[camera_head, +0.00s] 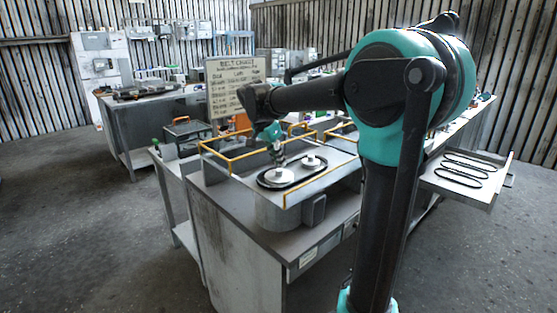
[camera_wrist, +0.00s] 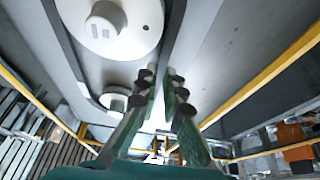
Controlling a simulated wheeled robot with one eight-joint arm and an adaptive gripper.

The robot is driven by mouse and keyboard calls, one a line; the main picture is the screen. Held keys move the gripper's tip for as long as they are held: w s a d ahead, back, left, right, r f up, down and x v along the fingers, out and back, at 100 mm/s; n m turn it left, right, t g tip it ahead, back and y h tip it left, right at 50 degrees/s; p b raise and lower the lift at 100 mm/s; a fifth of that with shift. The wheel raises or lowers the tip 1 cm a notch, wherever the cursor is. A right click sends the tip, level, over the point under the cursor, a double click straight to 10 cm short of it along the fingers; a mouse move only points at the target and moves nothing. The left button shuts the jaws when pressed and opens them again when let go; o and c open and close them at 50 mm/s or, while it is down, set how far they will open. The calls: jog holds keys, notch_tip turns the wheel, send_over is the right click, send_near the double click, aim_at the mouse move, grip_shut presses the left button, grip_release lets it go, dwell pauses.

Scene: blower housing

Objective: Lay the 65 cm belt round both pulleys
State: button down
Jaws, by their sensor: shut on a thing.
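Two pale pulleys stand on top of the blower housing (camera_head: 271,210): a larger near one (camera_head: 279,177) and a smaller far one (camera_head: 312,161). The wrist view shows the large pulley (camera_wrist: 125,38) and the small pulley (camera_wrist: 108,100). A dark belt (camera_wrist: 66,45) loops around both. One run passes along the left; the other runs down the right into my gripper (camera_wrist: 162,74). My gripper (camera_head: 280,160) is over the housing beside the pulleys, its fingers shut on the belt. I cannot tell whether the belt sits in either groove.
Yellow rails (camera_head: 240,156) border the housing top close to my gripper. A tray (camera_head: 487,199) with several black belts (camera_head: 465,167) juts out at the right. A belt chart (camera_head: 235,88) stands behind. Another bench (camera_head: 128,130) is at the back left; the floor at left is clear.

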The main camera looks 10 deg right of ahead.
jog(key=c, duration=1.6)
grip_release()
jog(key=shift+r, duration=0.15)
jog(key=shift+r, duration=3.6)
